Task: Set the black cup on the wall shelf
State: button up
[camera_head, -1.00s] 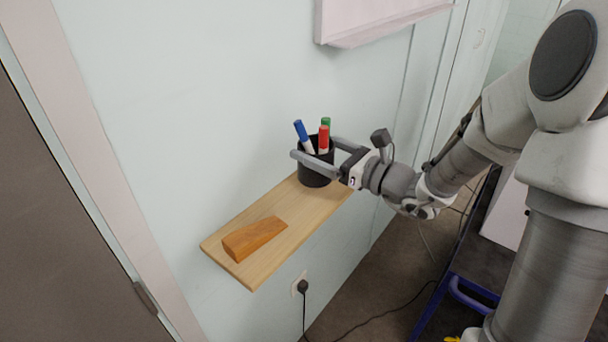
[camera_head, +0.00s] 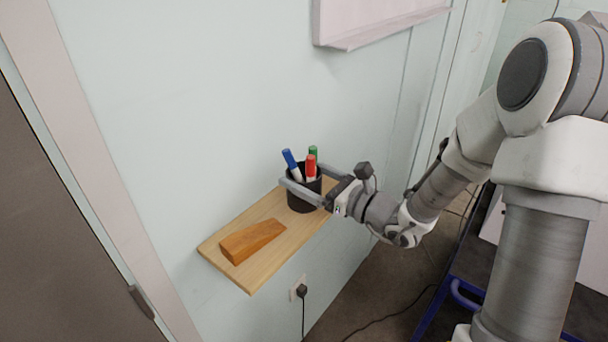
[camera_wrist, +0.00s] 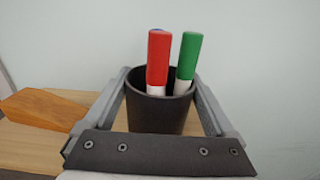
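The black cup (camera_head: 304,200) stands upright at the right part of the wooden wall shelf (camera_head: 265,265), with blue, red and green markers in it. My gripper (camera_head: 303,176) comes from the right, its two fingers along opposite sides of the cup near the rim. In the wrist view the cup (camera_wrist: 158,115) fills the space between the fingers, which appear shut on it. The cup's base is over the shelf top; whether it touches is hard to tell. The blue marker is almost hidden in the wrist view.
An orange-brown wooden wedge (camera_head: 252,241) lies on the shelf's left part, clear of the cup. The pale wall (camera_head: 170,120) runs behind the shelf. A wall socket with a black plug (camera_head: 301,291) is below. A white board (camera_head: 375,20) hangs above.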

jog(key=shift+o, duration=0.6)
jog(key=shift+r, duration=0.1)
jog(key=shift+r+p, duration=0.1)
jog(key=shift+p, duration=0.2)
jog(key=v, duration=1.2)
jog(key=shift+b, duration=0.4)
